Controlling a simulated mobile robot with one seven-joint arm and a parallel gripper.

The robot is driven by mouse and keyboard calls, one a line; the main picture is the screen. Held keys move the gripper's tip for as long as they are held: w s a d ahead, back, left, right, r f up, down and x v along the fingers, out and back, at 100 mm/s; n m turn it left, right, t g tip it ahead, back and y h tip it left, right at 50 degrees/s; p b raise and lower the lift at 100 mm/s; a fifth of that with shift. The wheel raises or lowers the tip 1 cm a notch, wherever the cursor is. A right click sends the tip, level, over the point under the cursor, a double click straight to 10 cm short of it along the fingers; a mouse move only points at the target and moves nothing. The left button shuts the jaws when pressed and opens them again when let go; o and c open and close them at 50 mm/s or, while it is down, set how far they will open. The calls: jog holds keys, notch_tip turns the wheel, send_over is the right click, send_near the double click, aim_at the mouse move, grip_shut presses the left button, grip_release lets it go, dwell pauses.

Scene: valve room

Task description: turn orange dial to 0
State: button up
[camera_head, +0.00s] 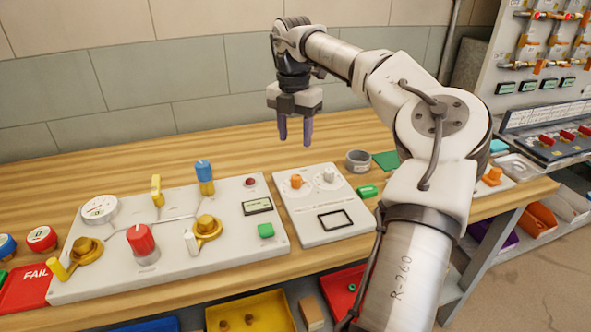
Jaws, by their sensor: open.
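The orange dial (296,181) sits on the upper left of a small light-grey panel (305,228) on the wooden bench. A white dial (328,175) is beside it on the right. Fine markings surround both dials, but they are too small to read, so I cannot tell the orange dial's setting. A black-framed window (335,219) is lower on the same panel. My gripper (295,142) points down, open and empty, above and behind the orange dial, apart from the panel.
A larger panel (120,281) at left carries a red knob (141,240), a blue-topped valve (204,177) and a gauge (100,208). A grey cup (358,160) and green block (367,191) lie right of the small panel. The bench (120,165) behind is clear.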

aim_at(296, 177)
notch_tip(296, 177, down, 11)
jog(key=shift+f+p, duration=0.2)
jog(key=shift+p, duration=0.55)
jog(key=shift+c, duration=0.5)
jog(key=c, duration=0.9)
